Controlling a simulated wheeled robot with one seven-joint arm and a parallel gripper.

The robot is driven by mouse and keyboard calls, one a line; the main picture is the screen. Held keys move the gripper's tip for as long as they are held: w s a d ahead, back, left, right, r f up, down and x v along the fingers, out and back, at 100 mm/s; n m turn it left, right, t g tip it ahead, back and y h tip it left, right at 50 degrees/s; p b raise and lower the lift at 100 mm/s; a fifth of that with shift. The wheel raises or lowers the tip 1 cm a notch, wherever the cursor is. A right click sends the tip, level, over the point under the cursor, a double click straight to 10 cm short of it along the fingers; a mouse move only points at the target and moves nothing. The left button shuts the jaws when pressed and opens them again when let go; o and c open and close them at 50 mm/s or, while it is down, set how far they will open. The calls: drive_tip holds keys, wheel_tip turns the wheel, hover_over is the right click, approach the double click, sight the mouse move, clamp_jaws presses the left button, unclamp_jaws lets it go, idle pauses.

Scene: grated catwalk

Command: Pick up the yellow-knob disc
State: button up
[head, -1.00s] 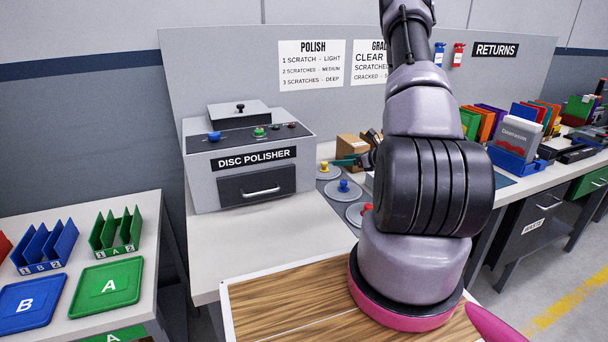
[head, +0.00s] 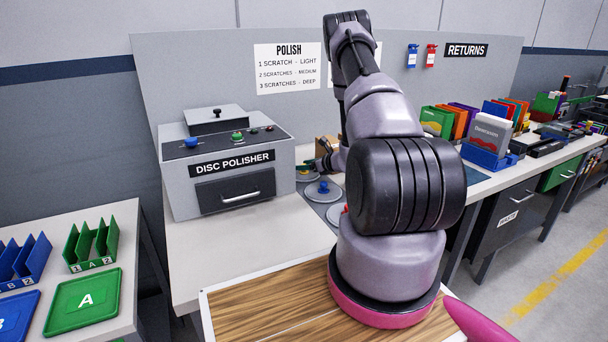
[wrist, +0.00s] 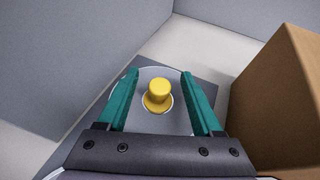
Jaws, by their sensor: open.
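The yellow-knob disc is a pale grey disc with a yellow knob (wrist: 158,92), seen in the wrist view on a dark grey mat. In the head view only part of its grey disc (head: 308,178) shows, with the knob hidden by my gripper. My gripper (wrist: 158,76) is open, with its two teal fingers on either side of the knob and bare space on both sides. In the head view my gripper (head: 312,164) is right over that disc. I cannot tell how far the fingertips are above it.
A cardboard box (wrist: 285,100) stands close to the right finger. The disc polisher (head: 225,165) stands at left. A blue-knob disc (head: 323,190) lies in front, and a red-knob disc is mostly hidden by my arm. The bench (head: 220,255) before the polisher is clear.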

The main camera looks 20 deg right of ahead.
drive_tip(key=shift+c, duration=0.4)
clamp_jaws()
